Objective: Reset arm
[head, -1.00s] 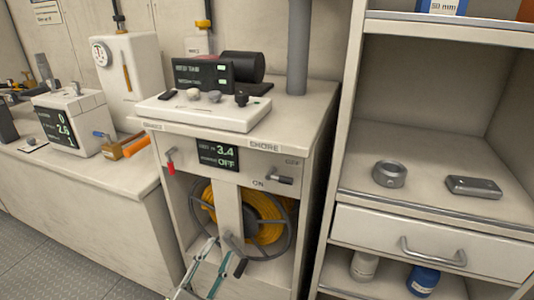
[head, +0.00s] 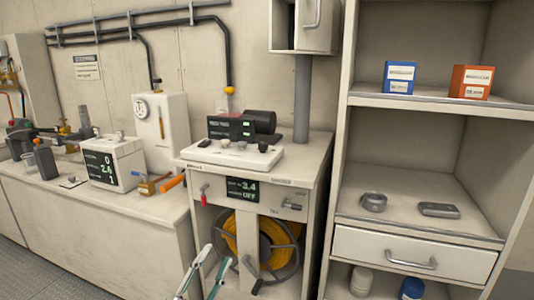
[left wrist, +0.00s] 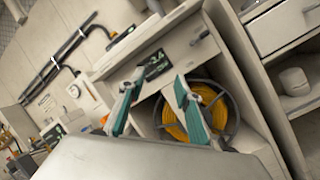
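My left gripper (head: 206,272) shows at the bottom of the head view, in front of the cabinet with the yellow hose reel (head: 264,240). Its two teal-padded fingers are spread apart with nothing between them. In the left wrist view the gripper (left wrist: 155,100) is also open and empty, and the reel (left wrist: 200,115) shows behind its right finger. The fingers look clear of the cabinet front, though the exact gap is hard to tell. My right gripper is in neither view.
The reel cabinet (head: 305,187) has a red switch, a display and a crank handle on its front. To the right stands a shelf unit (head: 430,105) with two boxes, a metal ring, a grey case and a drawer. A counter (head: 150,200) with instruments runs left. Grey floor shows at lower left.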

